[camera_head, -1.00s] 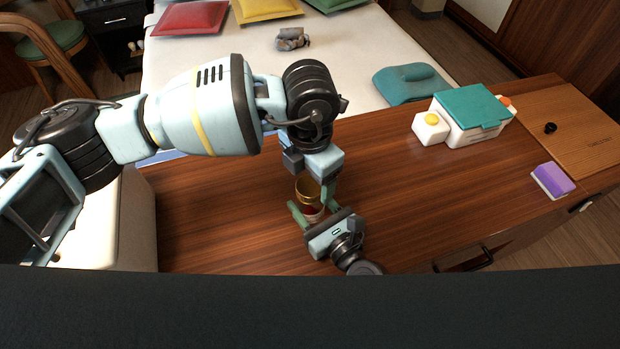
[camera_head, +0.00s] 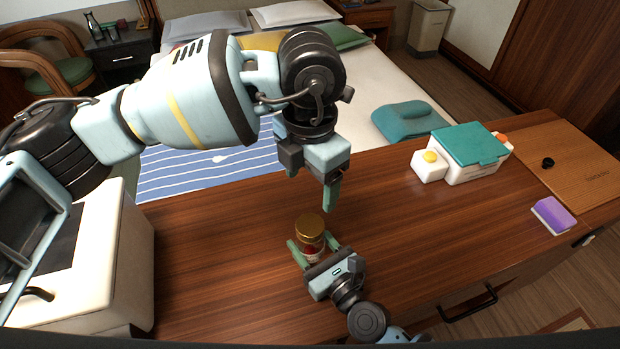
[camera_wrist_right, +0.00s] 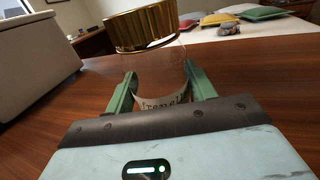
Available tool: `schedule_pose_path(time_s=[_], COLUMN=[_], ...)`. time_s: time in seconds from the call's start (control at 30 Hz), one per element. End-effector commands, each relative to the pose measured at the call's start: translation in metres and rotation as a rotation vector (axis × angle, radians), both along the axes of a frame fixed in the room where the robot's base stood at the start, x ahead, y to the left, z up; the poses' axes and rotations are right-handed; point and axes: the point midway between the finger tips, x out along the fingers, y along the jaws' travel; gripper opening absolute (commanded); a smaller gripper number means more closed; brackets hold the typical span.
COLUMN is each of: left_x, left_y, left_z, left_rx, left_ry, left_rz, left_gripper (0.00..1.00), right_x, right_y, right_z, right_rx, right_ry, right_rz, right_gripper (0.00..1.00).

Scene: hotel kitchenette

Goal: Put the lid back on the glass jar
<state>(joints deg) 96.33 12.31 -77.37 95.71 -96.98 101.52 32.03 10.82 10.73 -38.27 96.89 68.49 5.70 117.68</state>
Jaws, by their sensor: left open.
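My left gripper (camera_head: 330,195) is open and empty, above and behind the jar, apart from the lid.
A white box with a teal lid (camera_head: 468,150), a small white block with a yellow top (camera_head: 429,166) and a purple sponge (camera_head: 553,215) are at the right. A white appliance (camera_head: 125,250) stands at the left. The counter (camera_head: 220,230) around the jar is clear.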

Motion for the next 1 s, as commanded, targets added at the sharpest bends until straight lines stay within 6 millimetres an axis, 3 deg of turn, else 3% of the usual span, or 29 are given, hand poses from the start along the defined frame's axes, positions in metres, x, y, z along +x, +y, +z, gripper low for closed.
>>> schedule_pose_path(time_s=[0.03,0.17,0.53,1.0], left_x=[0.000,0.000,0.000,0.000], left_y=[0.000,0.000,0.000,0.000], left_z=[0.000,0.000,-0.003,-0.036], left_rx=[0.000,0.000,0.000,0.000], left_ry=[0.000,0.000,0.004,0.050], left_rz=[0.000,0.000,0.000,0.000], left_gripper=[0.74,0.74,0.74,0.74], right_x=[0.000,0.000,-0.005,-0.058], right_y=[0.000,0.000,-0.003,-0.039], right_z=[-0.001,0.000,-0.002,-0.003], right_rx=[-0.001,-0.001,-0.001,-0.002], right_ry=[0.001,0.001,0.003,0.005], right_rz=[0.000,0.000,0.000,0.000], right_gripper=[0.62,0.79,0.79,0.79])
